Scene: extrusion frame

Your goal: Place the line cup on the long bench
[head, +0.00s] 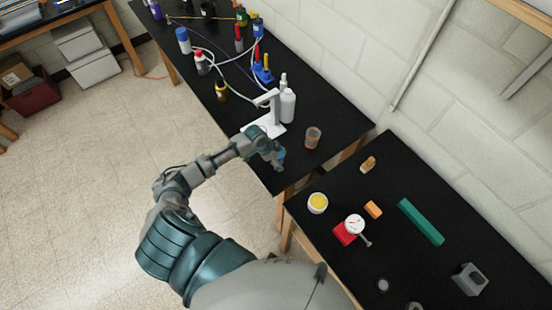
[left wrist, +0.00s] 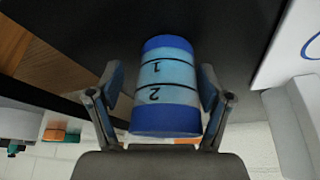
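The line cup (left wrist: 167,92), blue and pale blue with dark lines and the numbers 1 and 2, is between my left gripper's fingers (left wrist: 162,88). A narrow dark gap shows between the cup and the finger at the left of the wrist view; the other finger is very close to it. In the head view the cup (head: 281,157) is partly hidden by my left gripper (head: 273,153), at the near end of the black long bench (head: 331,126). I cannot tell whether its base touches the bench. My right gripper is not in view.
A white stand (head: 268,118), a white bottle (head: 287,104) and an orange-brown cup (head: 313,137) are close by on the long bench. A second black bench (head: 455,215) at right carries a yellow-topped tub (head: 318,203), a red-based device (head: 349,230) and a green bar (head: 421,222).

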